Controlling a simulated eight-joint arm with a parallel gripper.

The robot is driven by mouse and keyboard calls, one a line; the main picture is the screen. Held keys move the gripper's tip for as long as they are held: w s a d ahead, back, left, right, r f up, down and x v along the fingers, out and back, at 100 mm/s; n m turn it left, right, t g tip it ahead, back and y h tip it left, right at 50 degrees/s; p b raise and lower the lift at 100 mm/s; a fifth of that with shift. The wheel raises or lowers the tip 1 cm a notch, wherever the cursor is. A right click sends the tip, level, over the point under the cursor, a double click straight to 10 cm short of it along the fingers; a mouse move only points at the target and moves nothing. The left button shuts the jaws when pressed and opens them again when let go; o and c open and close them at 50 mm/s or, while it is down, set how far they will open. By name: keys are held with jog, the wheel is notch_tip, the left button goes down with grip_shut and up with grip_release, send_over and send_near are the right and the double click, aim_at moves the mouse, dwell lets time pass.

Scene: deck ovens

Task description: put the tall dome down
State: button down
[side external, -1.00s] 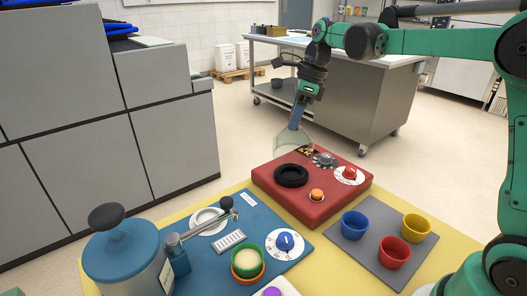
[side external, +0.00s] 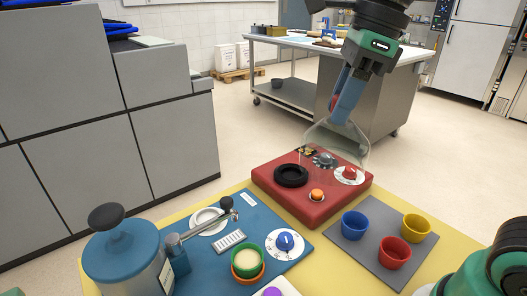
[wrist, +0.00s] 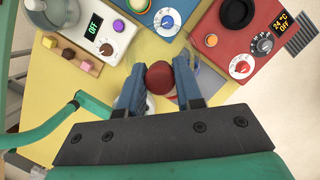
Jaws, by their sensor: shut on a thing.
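A clear, see-through dome (side external: 336,146) with a flared lower part hangs from my gripper (side external: 341,112). In the side external view it overlaps the back right of the red unit (side external: 297,203), near the white dial with a red knob. My gripper is shut on the dome's round red knob (wrist: 160,78), seen between the two blue fingers in the wrist view. The dome looks slightly tilted or upright; I cannot tell which. Its rim is faint, and its height above the surface below is hard to judge.
The blue unit (side external: 190,262) with a metal lever stands at left. A grey mat (side external: 352,243) holds blue, red and yellow cups at right. Bare yellow table (side external: 425,268) shows around it. A white device (wrist: 107,30) and small blocks show in the wrist view.

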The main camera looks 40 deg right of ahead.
aim_at(352, 149)
jog(key=s, duration=0.4)
jog(key=shift+a+f, duration=0.3)
jog(key=shift+a, duration=0.1)
jog(key=shift+f, duration=0.3)
notch_tip(352, 149, down, 20)
jog(key=shift+r, duration=0.25)
jog(key=shift+f, duration=0.1)
jog(key=c, duration=0.6)
grip_release()
